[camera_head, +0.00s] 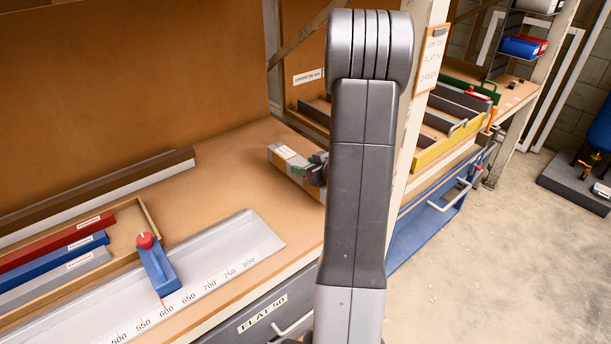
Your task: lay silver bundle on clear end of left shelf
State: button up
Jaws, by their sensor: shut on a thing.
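The silver bundle (284,160), a grey bar-like pack with a pale label, is at the right end of the left shelf (215,165). My gripper (316,170) is shut on its right part, with small green patches showing by the fingers. My upright arm hides much of the gripper and may hide the bundle's far right end. The bundle is over or on bare tan board; I cannot tell whether it touches. The board around its left end is clear.
A long brown and white bar (95,195) lies along the back at left. A wooden tray (152,215) holds red, blue and grey bars. A silver ruled channel (235,245) with a red-knobbed blue stop (155,265) runs along the front. A post (412,120) stands right of my arm.

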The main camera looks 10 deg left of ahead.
jog(key=shift+f, duration=1.55)
jog(key=shift+f, duration=0.15)
jog(key=o, duration=1.3)
jog(key=v, duration=1.2)
